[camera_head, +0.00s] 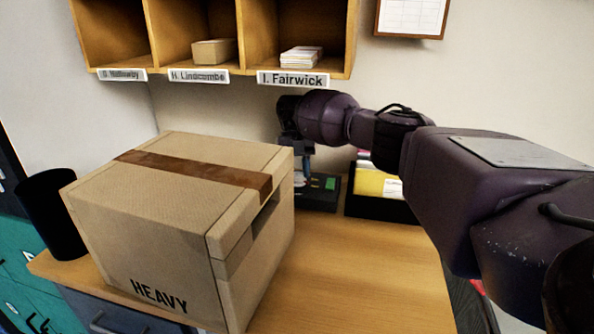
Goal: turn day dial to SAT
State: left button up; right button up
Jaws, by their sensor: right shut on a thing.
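A dark desk device (318,203) with a small green patch lies on the desk behind the carton, its left part hidden. My right gripper (303,178) points down over this device and is shut on a small part at its top, which I take to be the day dial. The fingers and the carton's edge hide the dial, so its lettering and the day it points to cannot be read. My left gripper is not in view.
A large taped carton (165,225) marked HEAVY stands close in front of the gripper. A black file tray (385,205) is right of the device. Name-labelled pigeonholes (215,62) hang above. A dark bin (52,215) stands left. The desk's front right (350,285) is clear.

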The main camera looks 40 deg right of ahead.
jog(key=o, duration=0.9)
jog(key=shift+f, duration=0.1)
